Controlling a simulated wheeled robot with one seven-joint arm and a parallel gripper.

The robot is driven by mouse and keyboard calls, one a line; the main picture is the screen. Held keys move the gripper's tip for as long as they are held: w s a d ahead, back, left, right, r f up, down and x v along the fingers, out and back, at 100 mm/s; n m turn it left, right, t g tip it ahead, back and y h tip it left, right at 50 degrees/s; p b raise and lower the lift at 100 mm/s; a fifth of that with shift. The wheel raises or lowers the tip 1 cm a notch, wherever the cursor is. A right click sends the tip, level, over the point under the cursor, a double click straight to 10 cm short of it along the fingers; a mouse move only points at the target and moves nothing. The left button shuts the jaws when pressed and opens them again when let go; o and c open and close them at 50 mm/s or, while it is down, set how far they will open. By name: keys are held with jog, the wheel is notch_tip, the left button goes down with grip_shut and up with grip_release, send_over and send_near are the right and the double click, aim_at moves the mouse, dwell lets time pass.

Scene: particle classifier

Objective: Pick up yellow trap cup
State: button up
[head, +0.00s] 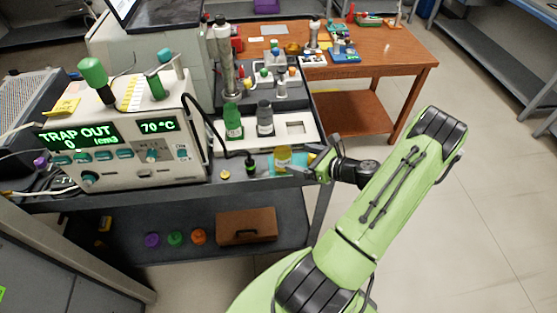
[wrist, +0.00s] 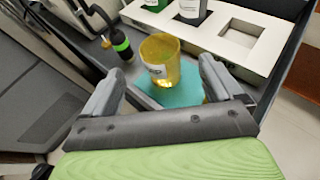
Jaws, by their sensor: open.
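The yellow trap cup (head: 283,158) stands upright near the front right of the bench top in the head view, on a teal patch. In the wrist view the yellow cup (wrist: 160,58) is translucent with a pale label, and the teal patch (wrist: 178,94) lies under it. My gripper (wrist: 160,85) is open, with one finger on each side of the cup's near space. The cup is between or just beyond the fingertips; I cannot tell which. In the head view my gripper (head: 312,163) reaches in from the right, close to the cup.
A white rack (head: 292,128) with a green bottle (head: 233,120) and a grey bottle (head: 265,118) is just behind the cup. A black-and-green plug (wrist: 122,45) with a cable stands left of it. The control box (head: 120,150) fills the bench's left side.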

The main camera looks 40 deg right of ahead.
aim_at(278, 153)
jog(key=b+x, duration=0.1)
jog(key=x, duration=0.9)
jog(key=shift+w+f, duration=0.1)
jog(key=shift+f, duration=0.1)
jog(key=shift+c, duration=0.4)
jog(key=c, duration=1)
